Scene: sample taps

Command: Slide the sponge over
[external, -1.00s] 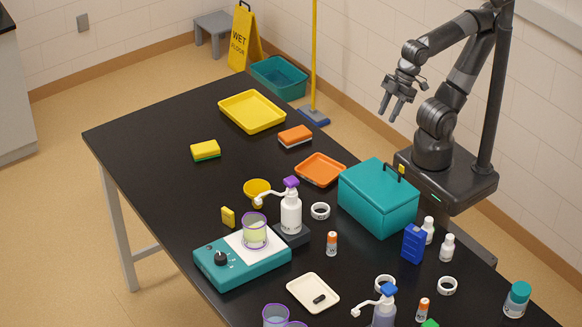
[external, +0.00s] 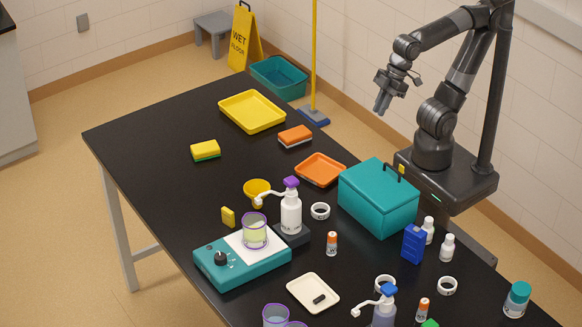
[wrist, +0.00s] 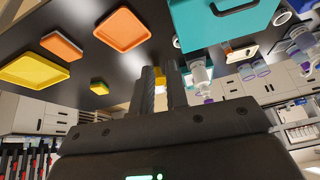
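A yellow sponge with a green underside (external: 205,150) lies on the black table, left of centre; it also shows in the wrist view (wrist: 99,88). An orange sponge with a pale and dark underside (external: 295,137) lies nearer my arm; it also shows in the wrist view (wrist: 61,46). My gripper (external: 382,105) hangs in the air beyond the table's right edge, well apart from both sponges. In the wrist view its two fingers (wrist: 161,88) stand apart with an empty gap, through which something yellow shows farther off.
A yellow tray (external: 252,112) and an orange tray (external: 320,170) flank the orange sponge. A teal box (external: 379,199) stands at the table edge near my base. Bare table surrounds the yellow sponge.

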